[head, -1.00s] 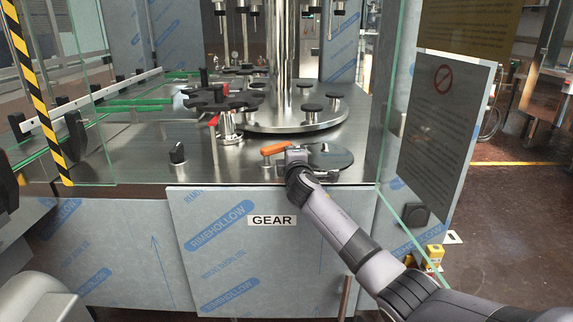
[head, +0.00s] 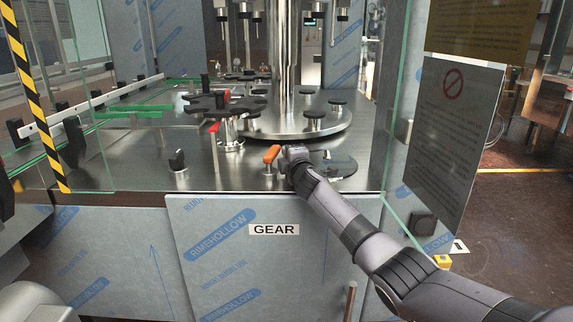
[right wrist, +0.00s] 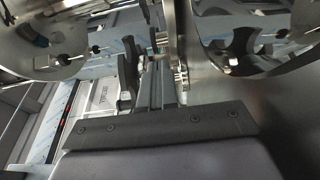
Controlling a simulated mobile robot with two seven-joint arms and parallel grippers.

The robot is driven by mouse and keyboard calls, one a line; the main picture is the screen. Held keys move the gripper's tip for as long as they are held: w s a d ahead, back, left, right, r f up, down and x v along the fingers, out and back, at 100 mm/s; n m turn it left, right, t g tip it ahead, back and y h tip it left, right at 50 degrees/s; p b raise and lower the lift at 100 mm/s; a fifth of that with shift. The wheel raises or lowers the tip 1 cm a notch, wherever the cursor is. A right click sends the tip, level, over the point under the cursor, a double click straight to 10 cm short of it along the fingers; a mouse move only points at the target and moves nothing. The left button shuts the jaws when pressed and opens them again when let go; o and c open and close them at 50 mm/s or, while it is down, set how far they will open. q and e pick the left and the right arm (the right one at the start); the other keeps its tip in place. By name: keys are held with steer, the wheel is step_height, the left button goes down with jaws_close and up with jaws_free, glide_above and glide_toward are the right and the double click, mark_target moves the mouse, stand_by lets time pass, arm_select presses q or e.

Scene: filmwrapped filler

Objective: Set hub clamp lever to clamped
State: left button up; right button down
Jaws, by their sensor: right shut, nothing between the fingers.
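An orange-handled lever (head: 271,154) stands near the front edge of the steel deck, its handle slanting up to the right. A second lever with a red tip (head: 214,127) stands upright beside the black star wheel (head: 222,104). No label shows which is the hub clamp lever. My right gripper (head: 288,157) is shut and empty, just right of the orange handle. A small gap or light contact cannot be told apart. In the right wrist view my shut fingers (right wrist: 152,84) point away between steel parts. My left gripper is out of view.
A black knob (head: 178,160) stands at left on the deck. A dark round disc (head: 333,165) lies right of my gripper. A glass panel (head: 393,110) bounds the right side. The GEAR panel (head: 250,270) is below the deck edge.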

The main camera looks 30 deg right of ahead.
steer(key=shift+w+a+n+y+p, duration=0.1)
steer(key=shift+w+n+y+p, duration=0.35)
steer(key=shift+y, duration=0.35)
steer(key=shift+a+n+y, duration=0.1)
steer(key=shift+n+y, duration=0.15)
steer(key=shift+y, duration=0.05)
steer(key=shift+w, duration=0.15)
steer(key=shift+f, duration=0.1)
